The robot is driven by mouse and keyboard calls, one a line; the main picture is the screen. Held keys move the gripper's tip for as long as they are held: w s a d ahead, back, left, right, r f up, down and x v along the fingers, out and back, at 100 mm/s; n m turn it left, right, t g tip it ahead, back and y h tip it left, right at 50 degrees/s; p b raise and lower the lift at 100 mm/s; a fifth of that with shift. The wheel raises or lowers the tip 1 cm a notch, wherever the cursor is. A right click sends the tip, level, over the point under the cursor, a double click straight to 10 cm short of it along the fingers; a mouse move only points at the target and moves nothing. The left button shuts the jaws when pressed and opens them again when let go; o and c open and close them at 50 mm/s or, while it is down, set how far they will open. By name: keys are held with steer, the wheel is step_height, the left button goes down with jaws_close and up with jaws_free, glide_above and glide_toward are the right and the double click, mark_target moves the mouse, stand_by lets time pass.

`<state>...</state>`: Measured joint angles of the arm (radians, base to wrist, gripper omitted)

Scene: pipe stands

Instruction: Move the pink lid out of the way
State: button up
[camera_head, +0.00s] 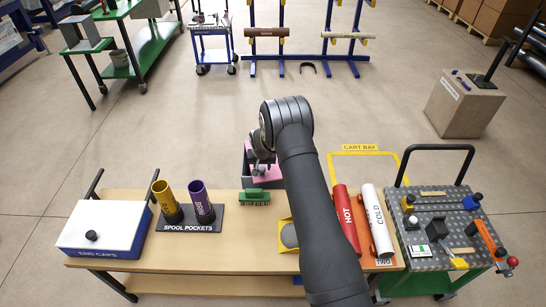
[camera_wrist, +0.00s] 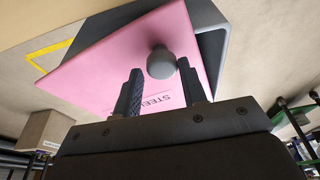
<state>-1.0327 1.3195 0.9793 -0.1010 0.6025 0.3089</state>
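The pink lid (camera_head: 266,173) lies over a dark grey bin (camera_head: 247,170) beyond the table's far edge, partly hidden by my arm. In the wrist view the lid (camera_wrist: 115,70) is a flat pink plate with partly hidden dark lettering and a round grey knob (camera_wrist: 161,64). The bin's grey wall (camera_wrist: 212,45) shows beside it. My gripper (camera_wrist: 160,72) is at the knob, with its two fingers apart on either side. Slim gaps seem to show, so it looks open; contact is hard to judge. In the head view my gripper (camera_head: 262,167) is just above the lid.
The wooden table (camera_head: 230,240) holds a green block (camera_head: 255,196), yellow and purple tubes (camera_head: 203,203) in a black stand, an END CAPS box (camera_head: 103,227), and red and white pipes (camera_head: 377,220). A tool cart (camera_head: 440,225) stands right. Open floor with a yellow CART BAY outline (camera_head: 360,153) lies beyond.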

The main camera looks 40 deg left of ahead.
steer(key=w+d, duration=0.2)
steer(key=d, duration=0.4)
steer(key=shift+d, duration=0.2)
stand_by(0.4)
steer(key=shift+w+d, duration=0.1)
steer(key=shift+w, duration=0.1)
steer(key=w+d, duration=0.6)
steer(key=d, duration=0.1)
steer(key=shift+d, duration=0.2)
stand_by(0.6)
steer(key=w+d, duration=0.5)
steer(key=w, duration=0.3)
stand_by(1.0)
steer(key=shift+w, duration=0.1)
